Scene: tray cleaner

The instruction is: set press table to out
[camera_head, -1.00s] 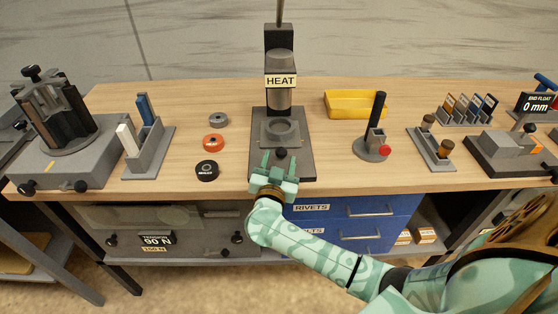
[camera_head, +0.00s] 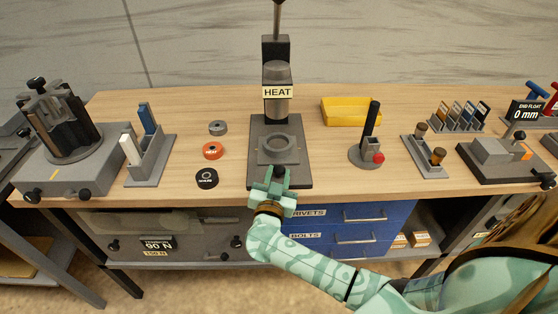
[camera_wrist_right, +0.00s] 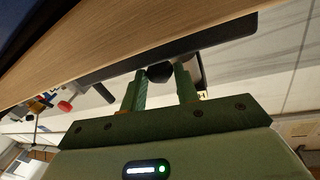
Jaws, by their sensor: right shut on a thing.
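The press (camera_head: 276,52) with the HEAT label stands at the back middle of the bench. Its press table (camera_head: 260,157) carries a grey ring-shaped seat (camera_head: 278,144) on the dark base, towards the front. A dark knob (camera_head: 279,170) is at the table's front. My right gripper (camera_head: 270,180) is at the base's front edge with its fingers around the knob, shut on it. The right wrist view shows the knob (camera_wrist_right: 160,72) between the two fingers. My left gripper is not in view.
Three small rings, grey (camera_head: 218,128), orange (camera_head: 213,151) and black (camera_head: 207,178), lie left of the press. A yellow tray (camera_head: 351,112) and a stand with a dark handle (camera_head: 368,135) are to the right. Blue drawers (camera_head: 345,238) sit below the bench edge.

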